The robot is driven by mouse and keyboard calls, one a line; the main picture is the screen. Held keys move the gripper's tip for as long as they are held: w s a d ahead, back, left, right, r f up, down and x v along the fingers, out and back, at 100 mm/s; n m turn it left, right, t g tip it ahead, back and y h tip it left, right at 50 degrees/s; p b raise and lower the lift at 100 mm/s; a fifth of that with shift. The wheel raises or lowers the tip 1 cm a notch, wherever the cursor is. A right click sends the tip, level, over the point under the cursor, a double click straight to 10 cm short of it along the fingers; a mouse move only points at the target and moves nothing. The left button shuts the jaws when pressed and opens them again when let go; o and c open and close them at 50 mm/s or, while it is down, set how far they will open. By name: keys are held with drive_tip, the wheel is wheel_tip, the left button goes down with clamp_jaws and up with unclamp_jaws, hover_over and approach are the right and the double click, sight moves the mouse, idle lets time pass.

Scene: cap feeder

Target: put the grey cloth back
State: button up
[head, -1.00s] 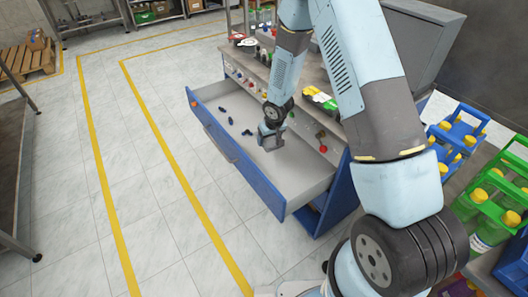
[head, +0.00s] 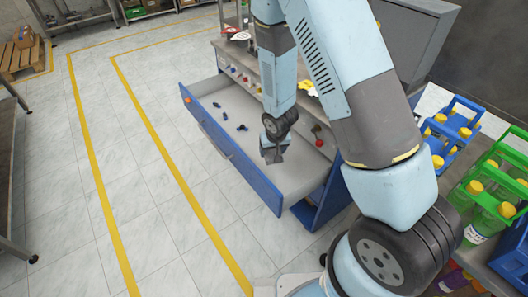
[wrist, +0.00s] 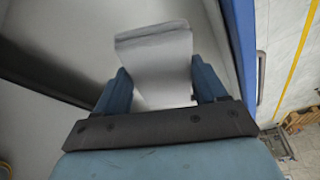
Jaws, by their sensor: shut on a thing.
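My gripper (head: 272,154) hangs over the right part of the open drawer (head: 225,150), pointing down. In the wrist view my gripper (wrist: 160,90) has its two blue fingers closed on the sides of a pale grey folded piece, the grey cloth (wrist: 155,62). The cloth sticks out beyond the fingertips. In the head view the cloth is too small and hidden at the gripper to make out clearly. I cannot tell whether it touches the drawer floor.
Several small dark blue pieces (head: 218,105) lie in the drawer's far left part. The drawer's blue front (head: 235,160) stands out over the floor. Crates of yellow-capped bottles (head: 480,205) stand at right. The tiled floor (head: 150,200) at left is clear.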

drive_tip(key=w, duration=0.1)
drive_tip(key=w+a+f, duration=0.1)
drive_tip(key=w, duration=0.1)
drive_tip(key=w+f, duration=0.1)
drive_tip(key=w, duration=0.1)
drive_tip(key=shift+w+a+f, duration=0.15)
drive_tip(key=shift+a+f, duration=0.1)
drive_tip(key=w+f, duration=0.2)
drive_tip(key=w+a+f, duration=0.1)
drive_tip(key=w+f, duration=0.1)
drive_tip(key=f, duration=0.1)
drive_tip(key=shift+w+a+f, duration=0.15)
drive_tip(key=shift+w+f, duration=0.05)
drive_tip(key=shift+w, duration=0.1)
drive_tip(key=shift+w+a+f, duration=0.1)
drive_tip(key=shift+w+f, duration=0.15)
drive_tip(key=shift+f, duration=1.6)
drive_tip(key=o, duration=1.3)
drive_tip(key=v, duration=1.2)
